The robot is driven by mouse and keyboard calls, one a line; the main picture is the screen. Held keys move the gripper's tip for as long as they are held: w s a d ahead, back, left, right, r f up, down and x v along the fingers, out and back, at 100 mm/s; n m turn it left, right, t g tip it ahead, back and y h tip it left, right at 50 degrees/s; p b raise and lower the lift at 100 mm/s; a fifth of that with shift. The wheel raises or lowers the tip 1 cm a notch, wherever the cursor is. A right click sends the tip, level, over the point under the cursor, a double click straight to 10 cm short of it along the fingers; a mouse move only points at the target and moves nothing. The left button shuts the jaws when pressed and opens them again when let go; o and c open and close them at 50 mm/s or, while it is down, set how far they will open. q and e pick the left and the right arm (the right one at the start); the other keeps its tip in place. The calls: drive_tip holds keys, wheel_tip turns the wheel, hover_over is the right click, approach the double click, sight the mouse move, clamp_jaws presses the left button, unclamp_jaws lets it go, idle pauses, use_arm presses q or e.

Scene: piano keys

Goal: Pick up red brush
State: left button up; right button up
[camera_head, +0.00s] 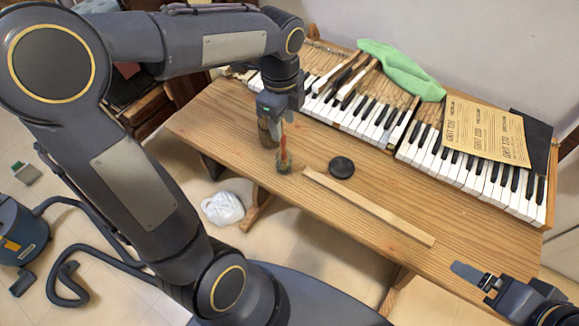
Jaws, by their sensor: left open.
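The red brush (283,147) stands upright near the back left part of the wooden table, its red handle up and its dark bristle end low. My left gripper (281,112) points down at the top of the handle and is open. The gripper hides the handle's upper end, and I cannot tell whether the fingers touch it. My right gripper (472,276) is low at the right, over the table's front edge and far from the brush. Its finger spacing is unclear.
A brown jar (267,133) stands close beside the brush. A black round lid (341,167) and a long wooden strip (370,208) lie to the right. Piano keys (480,180), a green cloth (402,70) and a printed sheet (486,132) are at the back. Bare table (440,205) lies between.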

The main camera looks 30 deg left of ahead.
sight(283, 135)
use_arm(q)
drive_tip(key=shift+w+d+f+m, duration=0.1)
drive_tip(key=shift+w+f+m, duration=0.15)
drive_tip(key=shift+f+m, duration=0.35)
drive_tip(key=f, duration=0.7)
drive_tip(key=shift+w+a+f, duration=0.1)
drive_tip(key=shift+a, duration=0.2)
drive_tip(key=shift+c, duration=0.4)
clamp_jaws()
